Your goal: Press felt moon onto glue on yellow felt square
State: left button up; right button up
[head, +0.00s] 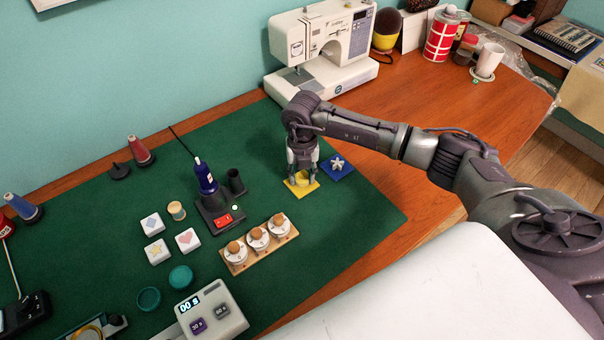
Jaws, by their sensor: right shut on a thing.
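My right gripper (302,174) points down over the yellow felt square (304,191) on the green mat. It is shut on a small yellow curved piece, which I take to be the felt moon (302,181). The moon is at the square's surface or just above it; I cannot tell whether they touch. The fingers partly cover the moon and the back of the square. No glue can be made out on the square. My left gripper is not in view.
A blue felt square (338,167) with a pale star lies close to the right of the gripper. A wooden rack (236,268) of knobbed jars and a blue glue tool (206,180) in its dark stand are to the left. A sewing machine (315,45) stands behind.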

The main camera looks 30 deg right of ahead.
jog(key=o, duration=0.7)
jog(key=shift+o, duration=0.2)
jog(key=shift+r, duration=0.1)
notch_tip(320, 180, up, 12)
dwell(0.3)
